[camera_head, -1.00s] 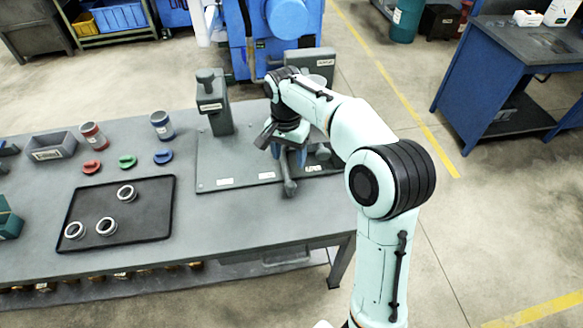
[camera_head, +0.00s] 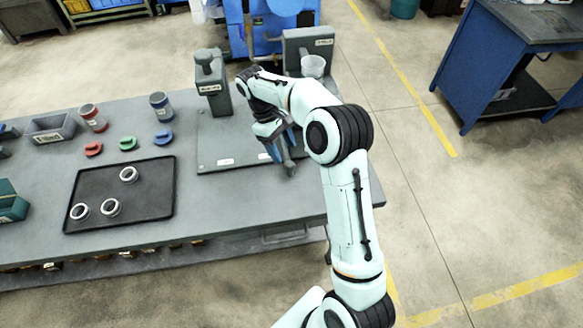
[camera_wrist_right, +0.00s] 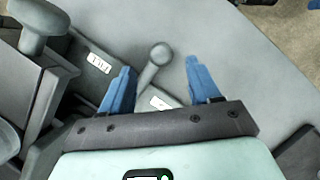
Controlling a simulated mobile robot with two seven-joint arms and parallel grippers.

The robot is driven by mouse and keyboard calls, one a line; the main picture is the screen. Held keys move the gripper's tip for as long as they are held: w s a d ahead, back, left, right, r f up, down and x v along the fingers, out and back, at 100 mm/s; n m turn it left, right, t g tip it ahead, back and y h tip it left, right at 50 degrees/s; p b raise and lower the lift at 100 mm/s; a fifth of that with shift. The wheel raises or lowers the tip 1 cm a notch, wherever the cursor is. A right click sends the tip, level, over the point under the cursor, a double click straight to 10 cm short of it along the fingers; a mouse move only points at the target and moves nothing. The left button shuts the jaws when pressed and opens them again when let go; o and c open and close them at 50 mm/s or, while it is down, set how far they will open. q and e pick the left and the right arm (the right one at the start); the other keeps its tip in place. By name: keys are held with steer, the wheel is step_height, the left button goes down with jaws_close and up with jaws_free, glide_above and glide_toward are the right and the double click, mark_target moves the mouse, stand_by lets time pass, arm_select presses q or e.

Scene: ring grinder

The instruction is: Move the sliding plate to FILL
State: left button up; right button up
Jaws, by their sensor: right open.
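A grey handle with a round end (camera_wrist_right: 160,53) shows between the two blue fingers of my right gripper (camera_wrist_right: 160,86) in the right wrist view. My right gripper (camera_head: 280,147) is open, with a finger on each side of the handle; I cannot tell whether they touch it. In the head view the handle's end (camera_head: 291,170) sticks out towards the table's front edge. A label reading FILL (camera_wrist_right: 99,63) lies left of the fingers in the wrist view. A second label (camera_wrist_right: 160,101) is partly hidden. The sliding plate itself is mostly hidden by my arm. My left gripper is not in view.
A black tray (camera_head: 152,202) with several rings lies left. The table front is clear.

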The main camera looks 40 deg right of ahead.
mark_target(289, 162)
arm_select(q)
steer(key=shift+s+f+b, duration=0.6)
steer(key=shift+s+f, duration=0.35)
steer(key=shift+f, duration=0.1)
arm_select(e)
steer(key=x, duration=0.8)
steer(key=shift+f, duration=0.15)
